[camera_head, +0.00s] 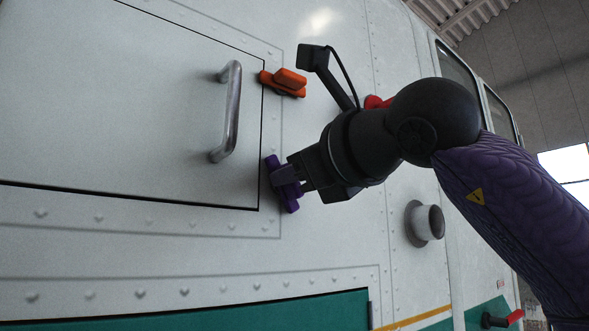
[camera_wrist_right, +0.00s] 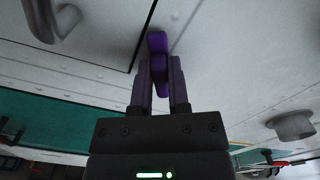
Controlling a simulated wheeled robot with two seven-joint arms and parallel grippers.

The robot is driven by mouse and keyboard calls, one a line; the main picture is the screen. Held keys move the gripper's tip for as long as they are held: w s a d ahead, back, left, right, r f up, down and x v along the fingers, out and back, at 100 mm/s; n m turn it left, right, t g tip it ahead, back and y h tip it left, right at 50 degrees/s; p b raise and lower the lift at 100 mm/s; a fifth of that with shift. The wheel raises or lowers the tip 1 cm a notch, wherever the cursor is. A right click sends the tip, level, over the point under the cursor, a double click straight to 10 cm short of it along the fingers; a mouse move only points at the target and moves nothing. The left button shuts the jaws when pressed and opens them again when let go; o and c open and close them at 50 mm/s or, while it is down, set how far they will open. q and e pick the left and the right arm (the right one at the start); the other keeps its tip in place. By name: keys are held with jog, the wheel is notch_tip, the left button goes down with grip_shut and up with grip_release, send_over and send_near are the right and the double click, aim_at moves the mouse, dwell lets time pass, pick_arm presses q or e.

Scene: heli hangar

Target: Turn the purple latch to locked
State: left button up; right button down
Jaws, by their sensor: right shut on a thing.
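The purple latch (camera_head: 290,198) sits at the lower right corner of the white panel door, beside the door's edge. It stands close to upright in the head view, tilted a little, its top end near the door seam. My right gripper (camera_head: 283,176) is shut on the latch, its fingers on both sides of the purple bar. In the right wrist view the latch (camera_wrist_right: 157,44) shows between and beyond the two fingers of the gripper (camera_wrist_right: 160,75). The fingers hide part of the latch. My left gripper is in neither view.
An orange latch (camera_head: 290,81) sits higher on the same door edge, lying nearly level. A metal handle (camera_head: 230,112) stands out from the door left of my gripper. A round pipe stub (camera_head: 428,222) sticks out at the right. A red-tipped handle (camera_head: 513,317) is at the lower right.

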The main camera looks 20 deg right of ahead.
jog(key=shift+s+a+f+n+p, duration=0.15)
jog(key=shift+n+p, duration=0.2)
jog(key=shift+n, duration=1.6)
jog(key=shift+w+f+n+p, duration=0.15)
jog(key=shift+n+p, duration=0.25)
jog(key=shift+n, duration=1.5)
jog(key=shift+s+a+f+n+p, duration=0.15)
jog(key=shift+n+p, duration=0.2)
jog(key=shift+n, duration=1.6)
jog(key=c, duration=0.6)
grip_release()
jog(key=shift+s+d, duration=0.15)
jog(key=shift+s, duration=0.05)
jog(key=b+v, duration=0.3)
jog(key=v, duration=0.6)
jog(key=shift+s, duration=0.2)
